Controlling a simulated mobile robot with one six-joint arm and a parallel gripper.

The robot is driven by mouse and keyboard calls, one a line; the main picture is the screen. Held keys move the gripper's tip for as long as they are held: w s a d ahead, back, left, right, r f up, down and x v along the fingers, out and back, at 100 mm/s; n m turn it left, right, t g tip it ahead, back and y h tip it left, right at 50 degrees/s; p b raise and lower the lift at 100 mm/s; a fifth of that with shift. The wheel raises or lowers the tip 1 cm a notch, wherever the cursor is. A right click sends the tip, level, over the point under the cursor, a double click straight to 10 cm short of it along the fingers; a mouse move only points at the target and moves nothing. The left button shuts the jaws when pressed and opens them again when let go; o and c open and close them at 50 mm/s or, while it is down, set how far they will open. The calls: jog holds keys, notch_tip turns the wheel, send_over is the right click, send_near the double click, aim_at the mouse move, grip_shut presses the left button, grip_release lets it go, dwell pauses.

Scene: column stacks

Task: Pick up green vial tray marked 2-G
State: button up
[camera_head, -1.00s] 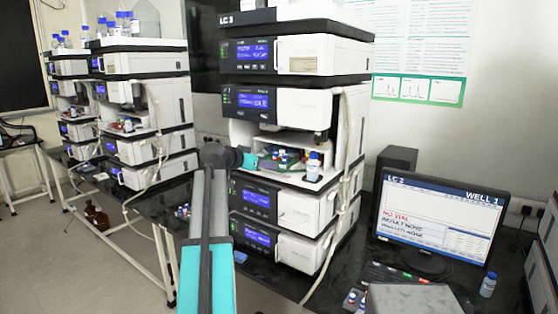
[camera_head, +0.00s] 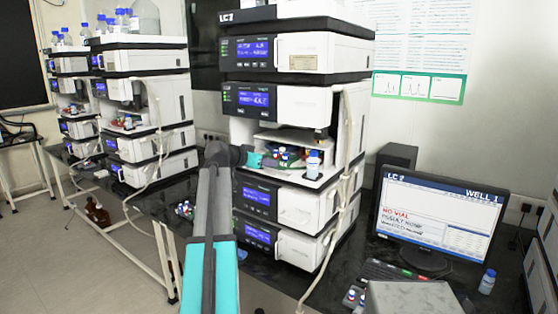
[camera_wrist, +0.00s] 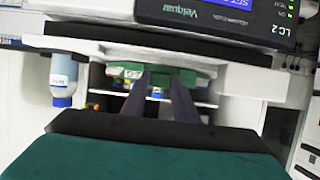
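In the wrist view, the green vial tray (camera_wrist: 127,72) sits in the open bay of an instrument stack, with a small label on its front edge whose text is too small to read surely. Vials with coloured caps show at it. My gripper (camera_wrist: 162,76) points into the bay, its two dark fingers apart, tips at the tray's front edge with green between them. I cannot tell whether they touch it. In the head view, my teal gripper end (camera_head: 253,160) is at the left of the bay opening, beside several small vials (camera_head: 284,155); the tray is mostly hidden there.
A white bottle with a blue cap (camera_head: 313,164) stands at the bay's right front; it appears inverted in the wrist view (camera_wrist: 62,80). Instrument modules (camera_head: 277,102) rise above and below the bay. A monitor (camera_head: 440,223) reading "NO VIAL" stands at the right. A second stack (camera_head: 146,100) is at the left.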

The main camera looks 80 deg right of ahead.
jog(key=shift+r, duration=0.2)
jog(key=w+a+r+b, duration=0.1)
jog(key=a+r+b, duration=0.1)
jog(key=a, duration=0.6)
jog(key=w+a+r+b, duration=0.1)
jog(key=a+r+b, duration=0.1)
jog(key=a, duration=0.6)
jog(key=shift+r, duration=0.35)
jog(key=shift+w, duration=0.15)
dwell(0.6)
